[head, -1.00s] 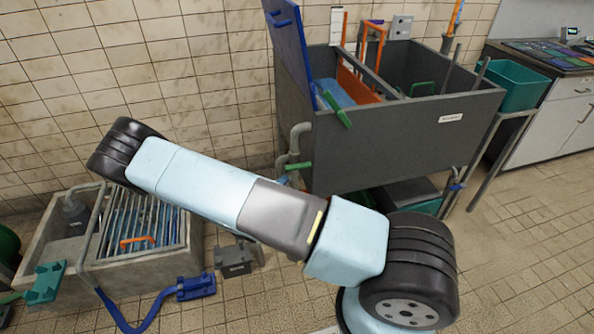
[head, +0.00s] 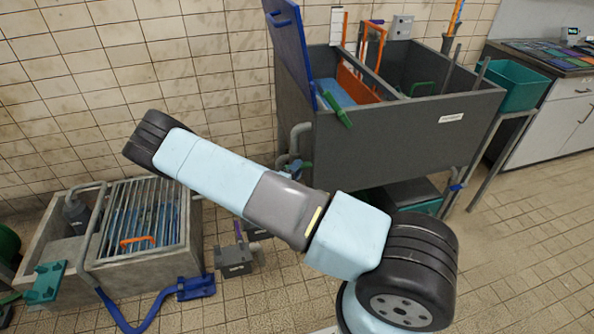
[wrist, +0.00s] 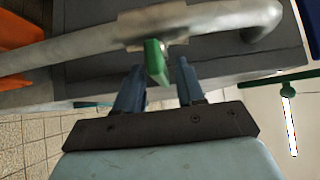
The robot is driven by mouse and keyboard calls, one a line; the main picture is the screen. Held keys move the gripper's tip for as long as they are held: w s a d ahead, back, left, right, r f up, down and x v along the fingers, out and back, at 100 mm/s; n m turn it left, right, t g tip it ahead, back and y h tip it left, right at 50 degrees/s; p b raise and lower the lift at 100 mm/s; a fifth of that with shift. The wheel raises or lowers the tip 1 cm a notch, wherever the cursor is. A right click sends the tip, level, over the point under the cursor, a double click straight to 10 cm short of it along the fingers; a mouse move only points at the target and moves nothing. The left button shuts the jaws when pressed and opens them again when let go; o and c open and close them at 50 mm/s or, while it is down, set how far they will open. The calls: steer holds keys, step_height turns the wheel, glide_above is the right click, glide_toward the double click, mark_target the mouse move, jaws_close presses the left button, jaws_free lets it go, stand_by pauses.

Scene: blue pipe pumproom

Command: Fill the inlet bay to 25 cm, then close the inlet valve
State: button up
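A grey tank (head: 400,150) stands against the tiled wall, with blue water (head: 336,93) in its left bay beside an orange gate (head: 357,85). A grey pipe (head: 298,135) runs down the tank's left end and also crosses the wrist view (wrist: 80,45). A green valve handle (wrist: 155,62) sits on this pipe. My gripper (wrist: 162,68) is open, with blue fingers on either side of the handle's lower end. A gap shows on the right; contact on the left is unclear.
Another green lever (head: 337,110) is on the front rim. A white strip (head: 336,25) is behind the tank. A grated concrete pit (head: 140,265) and blue hose (head: 150,315) lie left.

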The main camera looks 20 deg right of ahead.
steer(key=shift+c, duration=0.4)
jaws_close()
steer(key=shift+s, duration=0.1)
steer(key=shift+s+d+r+m+g+y, duration=0.15)
steer(key=shift+m+g+y, duration=0.55)
steer(key=shift+m+y, duration=0.5)
steer(key=shift+w+a+r+m+g+y, duration=0.1)
steer(key=shift+m+g+y, duration=0.6)
steer(key=shift+m+y, duration=0.5)
steer(key=shift+y, duration=0.3)
steer(key=shift+c, duration=0.4)
jaws_free()
steer(key=shift+o, duration=0.8)
